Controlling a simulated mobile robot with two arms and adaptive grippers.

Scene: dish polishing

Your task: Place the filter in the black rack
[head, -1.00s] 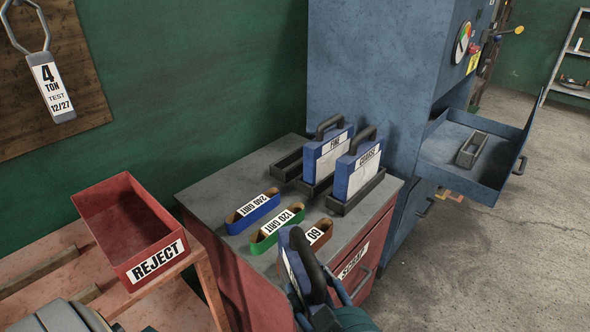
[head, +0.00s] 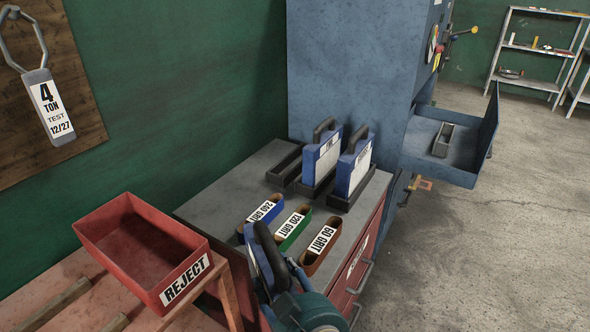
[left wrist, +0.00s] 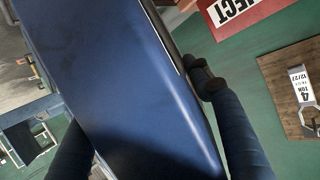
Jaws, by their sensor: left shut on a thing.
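My left gripper (head: 284,283) is at the bottom of the head view, shut on a blue filter (head: 256,262) with a black handle. The filter fills the middle of the left wrist view (left wrist: 120,90), between two dark fingers. The black rack (head: 284,170) is on top of the cabinet, beyond the gripper; its left slot is empty. Two blue filters with white labels, the middle one (head: 322,160) and the right one (head: 353,167), stand upright in the other slots. The held filter is apart from the rack. My right gripper is not in view.
Blue, green and brown grit belts (head: 292,227) lie on the grey cabinet top (head: 222,205) between gripper and rack. A red reject bin (head: 140,240) stands at the left. A blue machine (head: 350,70) rises behind, with its open drawer (head: 462,172) holding a small dark holder (head: 443,140).

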